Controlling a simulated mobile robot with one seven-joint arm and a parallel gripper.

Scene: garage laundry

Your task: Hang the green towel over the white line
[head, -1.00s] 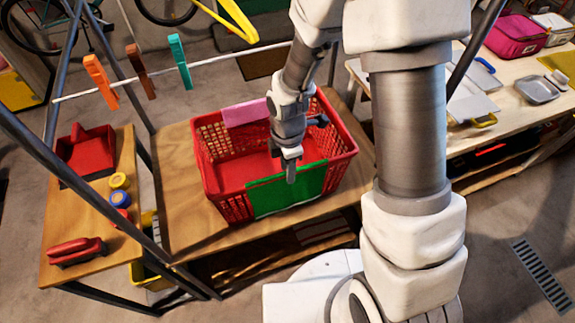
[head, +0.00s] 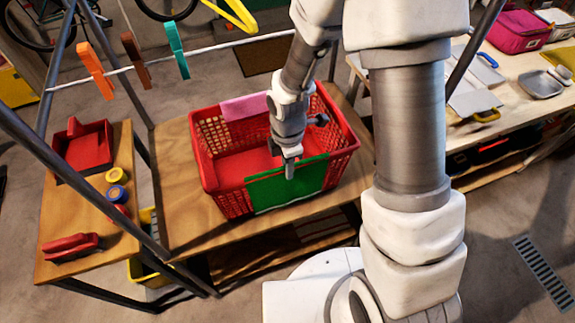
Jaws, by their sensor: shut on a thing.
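The green towel (head: 285,185) hangs over the near rim of the red basket (head: 229,203). My gripper (head: 288,170) points down at the towel's top edge and is shut on the towel at that rim. The fingertips are small in the view and partly cover the towel. The white line (head: 215,48) runs across the upper left, behind the basket and above it. An orange clothespin (head: 97,70), a brown one (head: 136,60) and a teal one (head: 177,50) are clipped on its left part.
A pink cloth (head: 244,107) lies over the basket's far rim. The basket stands on a wooden table (head: 182,215). Dark frame poles rise at left. A side shelf holds a red caddy (head: 84,150) and tape rolls. A yellow hanger (head: 236,14) hangs above the line.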

